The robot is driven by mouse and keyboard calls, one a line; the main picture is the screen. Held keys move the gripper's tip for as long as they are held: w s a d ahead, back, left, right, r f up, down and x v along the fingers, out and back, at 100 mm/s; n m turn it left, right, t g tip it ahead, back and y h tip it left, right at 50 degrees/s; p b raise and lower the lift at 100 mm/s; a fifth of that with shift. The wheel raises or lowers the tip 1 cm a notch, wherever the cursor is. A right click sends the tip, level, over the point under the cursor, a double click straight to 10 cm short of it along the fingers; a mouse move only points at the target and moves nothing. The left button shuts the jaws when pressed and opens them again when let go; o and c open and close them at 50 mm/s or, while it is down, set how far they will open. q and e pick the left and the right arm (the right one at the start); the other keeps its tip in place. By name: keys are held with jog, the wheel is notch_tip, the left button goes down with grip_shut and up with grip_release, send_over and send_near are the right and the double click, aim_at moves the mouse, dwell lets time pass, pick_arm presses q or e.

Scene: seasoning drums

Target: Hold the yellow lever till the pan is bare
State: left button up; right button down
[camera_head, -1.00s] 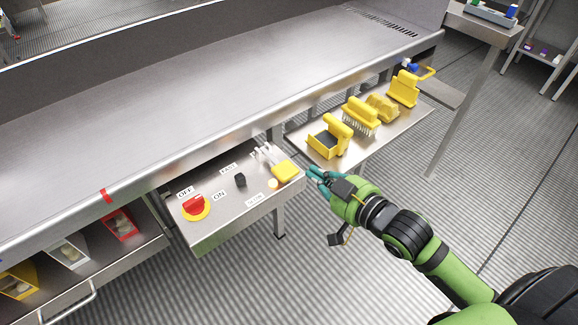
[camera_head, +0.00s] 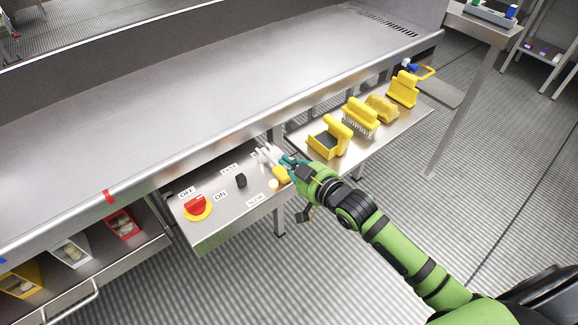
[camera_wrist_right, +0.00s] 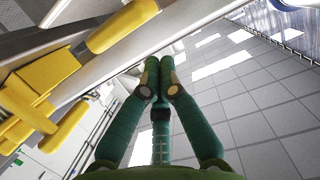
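The yellow lever (camera_head: 280,174) is at the right end of the steel control box, partly hidden by my right gripper (camera_head: 288,162). My gripper's teal fingers are at the lever's right side; I cannot tell if they touch it. In the right wrist view, the fingertips (camera_wrist_right: 160,78) are together with nothing seen between them. Yellow parts with a rounded handle (camera_wrist_right: 124,26) show beside them there; I cannot tell which object they belong to. I cannot make out a pan. My left gripper is not in view.
The control box (camera_head: 222,222) carries a red knob (camera_head: 195,203) on a yellow ring, a black knob (camera_head: 240,180) and a pale button (camera_head: 273,184). Yellow brushes and scrapers (camera_head: 360,117) stand on the right shelf (camera_head: 375,142). A long steel table (camera_head: 200,105) runs behind.

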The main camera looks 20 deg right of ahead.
jog(key=shift+f, duration=0.95)
jog(key=shift+s, duration=0.1)
jog(key=shift+s+d+f, duration=0.1)
jog(key=shift+s+f, duration=0.05)
jog(key=shift+f, duration=0.65)
jog(key=shift+s+d+f, duration=0.1)
jog(key=shift+s+f, duration=0.05)
jog(key=shift+f, duration=0.6)
jog(key=shift+s+f, duration=0.1)
jog(key=shift+f, duration=0.1)
dwell(5.2)
